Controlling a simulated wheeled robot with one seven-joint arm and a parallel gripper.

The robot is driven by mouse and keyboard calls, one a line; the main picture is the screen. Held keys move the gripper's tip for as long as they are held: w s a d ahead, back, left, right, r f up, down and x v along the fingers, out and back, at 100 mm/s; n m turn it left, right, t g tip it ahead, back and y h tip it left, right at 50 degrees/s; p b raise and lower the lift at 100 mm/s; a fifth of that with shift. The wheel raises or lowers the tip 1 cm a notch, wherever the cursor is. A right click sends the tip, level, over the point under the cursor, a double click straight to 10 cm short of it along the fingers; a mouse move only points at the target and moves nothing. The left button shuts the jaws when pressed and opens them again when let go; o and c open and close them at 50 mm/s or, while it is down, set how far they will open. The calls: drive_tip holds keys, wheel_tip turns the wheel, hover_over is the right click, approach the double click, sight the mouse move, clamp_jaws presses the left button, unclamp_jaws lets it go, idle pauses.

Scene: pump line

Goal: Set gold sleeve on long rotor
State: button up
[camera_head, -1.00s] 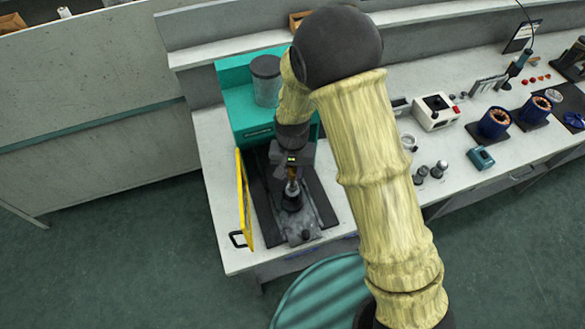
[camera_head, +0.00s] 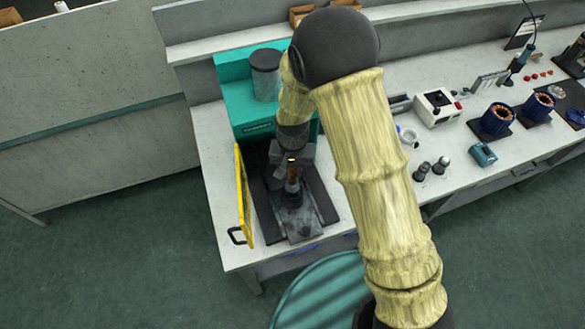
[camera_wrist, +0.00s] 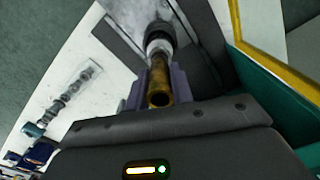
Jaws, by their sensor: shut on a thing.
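My gripper (camera_wrist: 160,88) is shut on the gold sleeve (camera_wrist: 161,76), a narrow tube with its open end facing the wrist camera. The sleeve also shows as a small gold spot under my wrist in the head view (camera_head: 292,184). The rotor (camera_wrist: 158,36), dark with a pale shaft end, stands upright in the press fixture below, in line with the sleeve. In the head view the rotor (camera_head: 292,199) is a dark round part directly under the gripper. The sleeve's far end meets the shaft in the wrist view; I cannot tell whether it is around it.
The teal press (camera_head: 250,108) stands behind the fixture, with a yellow guard (camera_head: 244,200) close on the left. To the right are small dark-topped parts (camera_head: 441,165), a white control box (camera_head: 437,107) and copper-wound stators (camera_head: 497,121). My arm hides part of the bench.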

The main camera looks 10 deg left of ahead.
drive_tip(key=shift+f+b, duration=0.55)
drive_tip(key=shift+f, duration=0.3)
drive_tip(key=o, duration=1.1)
drive_tip(key=shift+r+p, duration=2.4)
drive_tip(key=shift+r, duration=0.7)
